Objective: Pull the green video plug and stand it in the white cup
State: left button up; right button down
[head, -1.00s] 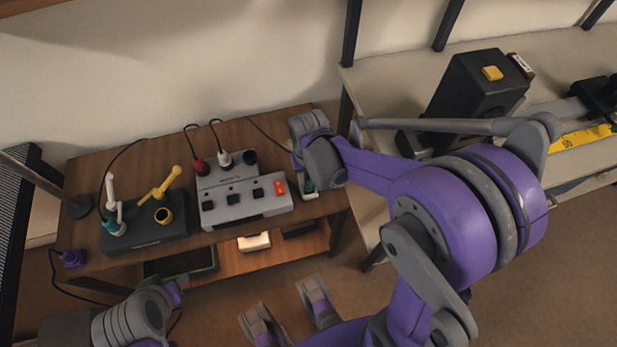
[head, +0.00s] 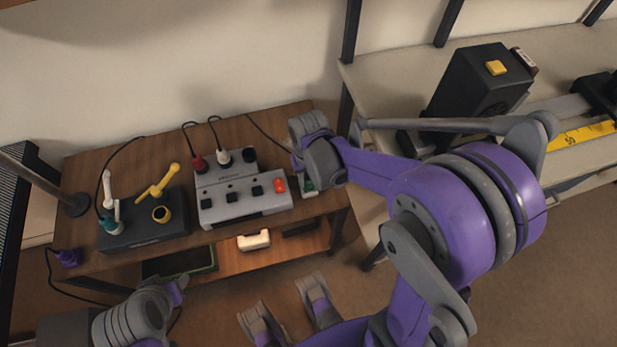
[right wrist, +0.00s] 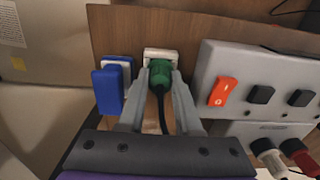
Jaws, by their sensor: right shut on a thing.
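The green video plug (right wrist: 160,75) is between the fingers of my right gripper (right wrist: 160,85) in the right wrist view, with its black cable hanging toward me. Its far end meets a white socket block (right wrist: 161,53); I cannot tell whether it is fully seated. In the head view my right gripper (head: 307,172) is at the right end of the wooden table, beside the grey switch box, and its wrist hides most of the plug. My left arm shows at the lower left, but its jaws are not clear. I cannot make out a white cup.
A blue plug (right wrist: 107,90) is close left of the green one. The grey switch box (head: 245,205), with a red switch, stands close beside. A black box (head: 145,228) with yellow and white levers is further left. A white item (head: 254,240) lies on the lower shelf.

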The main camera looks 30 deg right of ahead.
jog(key=shift+f, duration=0.25)
jog(key=c, duration=0.5)
grip_release()
notch_tip(320, 180, up, 11)
jog(key=shift+f+p, duration=0.1)
jog(key=shift+p, duration=1.05)
jog(key=shift+s+a+r+n+t+p, duration=0.5)
jog(key=shift+s+r+t+p, duration=0.4)
jog(key=shift+s+r+p, duration=0.9)
jog(key=shift+s+a+r+n+t+p, duration=0.35)
jog(key=shift+s+a+r+t+p, duration=0.4)
jog(key=shift+s+r+p, duration=1.05)
jog(key=shift+s+a+r+n+t+p, duration=0.45)
jog(key=shift+s+r+t+p, duration=0.75)
jog(key=shift+r, duration=1.05)
